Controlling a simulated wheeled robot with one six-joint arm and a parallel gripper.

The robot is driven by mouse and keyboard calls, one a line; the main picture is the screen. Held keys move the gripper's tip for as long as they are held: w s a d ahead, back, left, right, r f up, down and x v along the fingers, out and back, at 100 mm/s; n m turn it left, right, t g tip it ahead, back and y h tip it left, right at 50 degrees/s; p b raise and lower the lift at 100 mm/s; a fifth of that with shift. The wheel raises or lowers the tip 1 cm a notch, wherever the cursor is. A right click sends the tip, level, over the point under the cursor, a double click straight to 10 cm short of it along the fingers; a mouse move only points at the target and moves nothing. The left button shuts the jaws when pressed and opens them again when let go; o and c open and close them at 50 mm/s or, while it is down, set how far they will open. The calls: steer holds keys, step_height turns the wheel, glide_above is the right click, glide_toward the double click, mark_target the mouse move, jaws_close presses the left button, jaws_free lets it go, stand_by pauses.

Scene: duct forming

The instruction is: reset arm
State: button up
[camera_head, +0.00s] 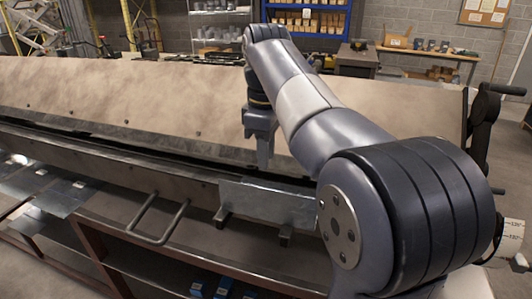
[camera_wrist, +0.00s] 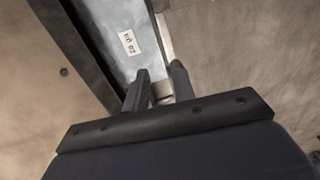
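My gripper (camera_head: 263,160) points down in front of the long beige bending machine (camera_head: 100,90), at about the middle of the head view. A flat grey metal sheet (camera_head: 268,205) stands on edge on small supports at the machine's front, just below and right of my gripper. In the wrist view my gripper's two fingers (camera_wrist: 161,72) are apart, with no object clearly held between them. A grey metal surface with a white label (camera_wrist: 128,42) lies beyond the left finger. The head view does not show whether the fingertips touch the sheet.
A shelf (camera_head: 190,270) with small blue boxes is under the machine. A U-shaped handle (camera_head: 157,220) sticks out at its front. More flat sheets (camera_head: 60,195) lie at the left. A dark handle (camera_head: 505,90) projects at the right end. Storage shelves (camera_head: 308,18) stand behind.

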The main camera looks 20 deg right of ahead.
mark_target(266, 190)
steer(key=shift+f, duration=0.1)
step_height(266, 190, down, 12)
steer(key=shift+r, duration=0.1)
steer(key=shift+w+r, duration=0.1)
steer(key=shift+r, duration=1)
